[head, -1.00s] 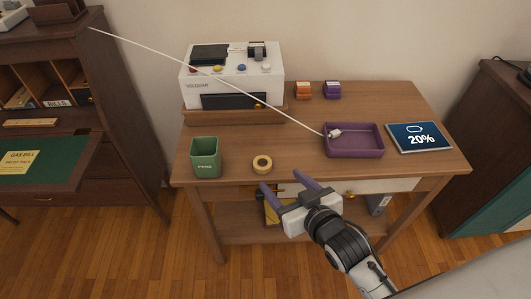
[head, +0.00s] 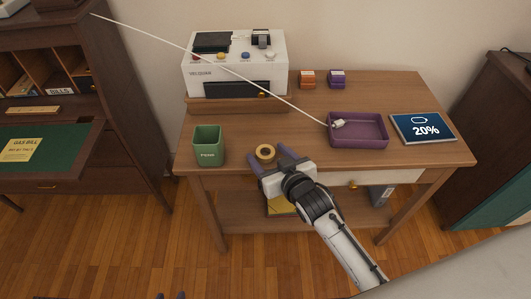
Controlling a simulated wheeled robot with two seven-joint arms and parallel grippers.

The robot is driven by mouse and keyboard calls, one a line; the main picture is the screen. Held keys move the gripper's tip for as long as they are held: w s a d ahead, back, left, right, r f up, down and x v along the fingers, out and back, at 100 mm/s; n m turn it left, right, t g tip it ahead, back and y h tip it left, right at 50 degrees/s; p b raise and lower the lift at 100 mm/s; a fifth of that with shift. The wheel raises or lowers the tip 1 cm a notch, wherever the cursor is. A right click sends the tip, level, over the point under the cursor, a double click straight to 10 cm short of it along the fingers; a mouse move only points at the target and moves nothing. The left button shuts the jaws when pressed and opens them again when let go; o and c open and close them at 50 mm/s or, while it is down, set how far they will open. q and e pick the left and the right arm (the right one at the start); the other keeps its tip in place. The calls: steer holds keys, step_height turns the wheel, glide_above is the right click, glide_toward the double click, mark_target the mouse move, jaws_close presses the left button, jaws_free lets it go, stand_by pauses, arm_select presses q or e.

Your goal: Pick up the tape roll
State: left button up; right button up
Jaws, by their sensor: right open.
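The tape roll (head: 259,152) is a small yellow ring lying flat near the front edge of the wooden desk (head: 300,125). My right gripper (head: 269,156) reaches over the front edge from below right. Its two purple fingers are apart, with the roll at or between their tips; I cannot tell whether they touch it.
A green pen cup (head: 208,146) stands left of the roll. A purple tray (head: 359,142) with a white cable plug and a tablet (head: 422,128) lie to the right. A white machine (head: 235,68) stands behind, and the taut white cable (head: 180,47) crosses in front of it.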

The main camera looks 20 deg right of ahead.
steer(key=c, duration=1.1)
